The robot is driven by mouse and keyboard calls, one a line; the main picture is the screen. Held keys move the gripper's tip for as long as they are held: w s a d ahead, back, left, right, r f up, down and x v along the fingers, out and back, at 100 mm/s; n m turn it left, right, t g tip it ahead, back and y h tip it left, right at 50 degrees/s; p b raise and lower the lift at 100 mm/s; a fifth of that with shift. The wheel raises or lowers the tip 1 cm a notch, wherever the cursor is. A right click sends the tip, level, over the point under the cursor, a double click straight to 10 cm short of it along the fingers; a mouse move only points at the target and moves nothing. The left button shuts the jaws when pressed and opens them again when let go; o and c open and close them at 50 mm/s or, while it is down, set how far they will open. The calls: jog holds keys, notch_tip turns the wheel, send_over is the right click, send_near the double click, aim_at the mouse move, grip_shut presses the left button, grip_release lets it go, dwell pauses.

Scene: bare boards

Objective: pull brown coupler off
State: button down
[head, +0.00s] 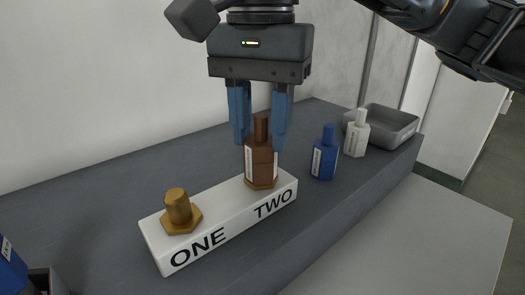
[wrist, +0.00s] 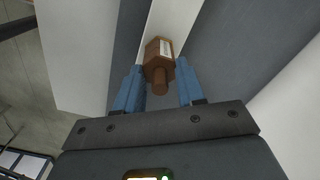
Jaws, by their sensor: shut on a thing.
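The brown coupler (head: 260,160) stands upright at the TWO end of the white block (head: 222,222), with a brass base showing beneath it. The blue fingers of my gripper (head: 259,130) come down from above on both sides of the coupler's upper part and are shut on it. In the wrist view the coupler (wrist: 158,62) sits between the fingertips of my gripper (wrist: 158,82), with its narrow stem toward the camera. A bare brass fitting (head: 179,212) stands at the ONE end of the block.
A blue coupler (head: 325,155) and a white coupler (head: 357,135) stand on the grey bench (head: 110,195) to the right. A grey tray (head: 398,126) is behind them. A blue object (head: 10,268) is cut off at the lower left. Bench between is clear.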

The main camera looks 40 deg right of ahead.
jog(key=shift+r, duration=0.7)
jog(key=shift+r+p, duration=1.4)
jog(key=shift+r, duration=1.7)
